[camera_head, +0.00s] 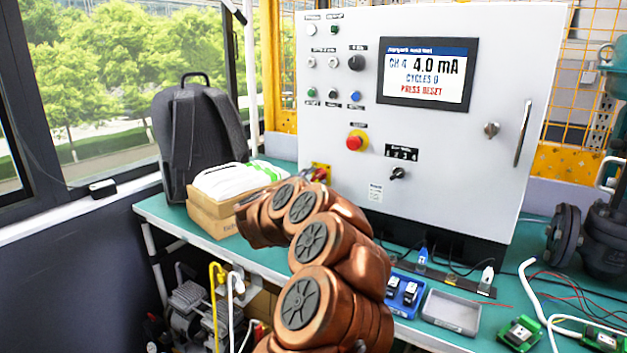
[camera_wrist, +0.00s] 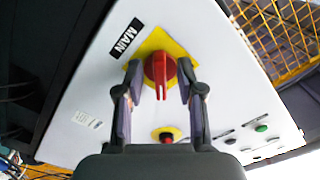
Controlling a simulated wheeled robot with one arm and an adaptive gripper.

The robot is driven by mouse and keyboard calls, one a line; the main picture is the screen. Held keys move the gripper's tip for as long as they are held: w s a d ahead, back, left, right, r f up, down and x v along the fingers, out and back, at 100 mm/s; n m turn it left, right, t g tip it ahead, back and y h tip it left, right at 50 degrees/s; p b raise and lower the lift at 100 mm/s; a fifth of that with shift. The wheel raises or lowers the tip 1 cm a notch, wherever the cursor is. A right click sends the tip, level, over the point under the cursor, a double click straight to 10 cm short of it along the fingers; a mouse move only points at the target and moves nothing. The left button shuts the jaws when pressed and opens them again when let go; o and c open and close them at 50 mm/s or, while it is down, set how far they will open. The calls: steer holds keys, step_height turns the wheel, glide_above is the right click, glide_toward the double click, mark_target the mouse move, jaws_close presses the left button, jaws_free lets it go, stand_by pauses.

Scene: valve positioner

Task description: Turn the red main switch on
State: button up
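The red main switch (camera_wrist: 159,72) sits on a yellow plate beside a black MAIN label in the wrist view. Its handle bar points down in that picture. My gripper (camera_wrist: 161,80) is open, with one finger on each side of the red knob. Whether either fingertip touches the knob I cannot tell. In the head view, the red switch (camera_head: 320,173) shows at the cabinet's lower left, partly hidden by my copper-coloured arm.
A red emergency button (camera_head: 357,140) on a yellow ring is close by on the grey cabinet (camera_head: 450,150). The screen (camera_head: 427,74) reads 4.0 mA and PRESS RESET. A box (camera_head: 215,215) with white items and a backpack (camera_head: 200,130) stand left of the cabinet.

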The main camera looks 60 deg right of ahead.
steer(key=shift+a, duration=0.1)
steer(key=a, duration=1.1)
steer(key=shift+s+a, duration=0.25)
steer(key=shift+a, duration=0.15)
